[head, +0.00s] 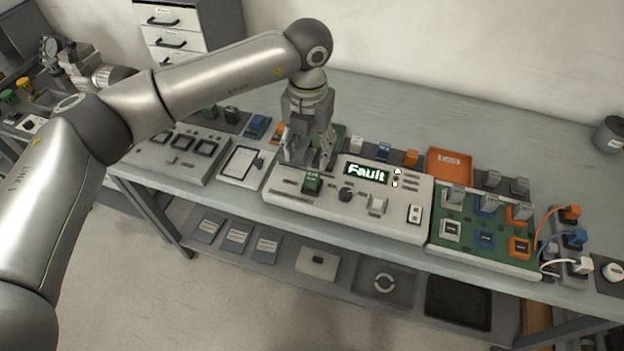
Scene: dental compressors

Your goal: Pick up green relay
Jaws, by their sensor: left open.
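A small green relay (312,184) stands upright on the left part of the white control panel (385,222), whose screen (366,173) reads "Fault". My left gripper (309,160) points down just behind and above the green relay. Its fingers are spread, with nothing seen held between them. Whether a finger touches the panel or the relay, I cannot tell. The gripper hides part of the bench and a green item (339,134) behind it. My right gripper is not in view.
White, blue and orange relays (384,150) stand behind the panel, beside an orange tray (449,166). A green socket board (470,235) and coloured plugs (574,238) are at right. A tablet (241,163) and a switch panel (176,151) are at left.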

